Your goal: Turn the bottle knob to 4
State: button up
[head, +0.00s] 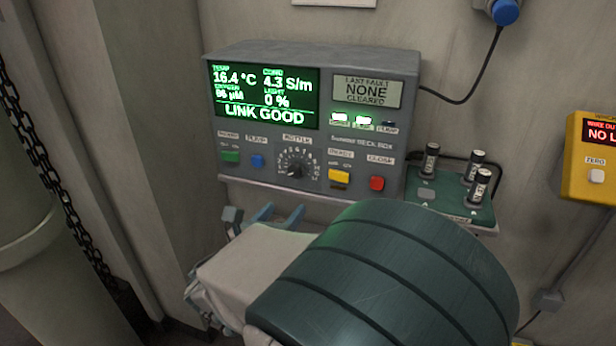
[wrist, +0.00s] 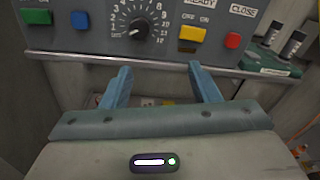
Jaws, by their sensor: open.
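The bottle knob (head: 295,168) is a dark round dial with a ring of white numbers, on the lower front of the grey deck box (head: 330,120). In the wrist view the knob (wrist: 140,28) shows near the top, with numbers running from the low end at lower left to 12 at lower right. Its white mark seems to point to the lower left, near 1; I cannot read it exactly. My gripper (head: 279,214) has two blue fingers, spread and empty, below the box's front edge. In the wrist view my gripper (wrist: 160,70) is apart from the knob, below it.
Beside the knob are a green switch (head: 230,156), a blue button (head: 257,161), a yellow switch (head: 339,178) and a red button (head: 377,183). A green tray (head: 452,206) with dark cylinders stands right. A yellow box (head: 592,160) hangs farther right.

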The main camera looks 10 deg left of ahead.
aim_at(294, 173)
jog(key=shift+n+t+y, duration=0.5)
jog(key=shift+n+y, duration=0.2)
jog(key=shift+n, duration=0.2)
jog(key=w, duration=0.4)
jog(key=w+a, duration=0.1)
jog(key=w, duration=0.8)
jog(key=shift+a+r, duration=0.1)
jog(key=shift+a, duration=0.15)
jog(key=shift+b, duration=0.3)
jog(key=c, duration=1)
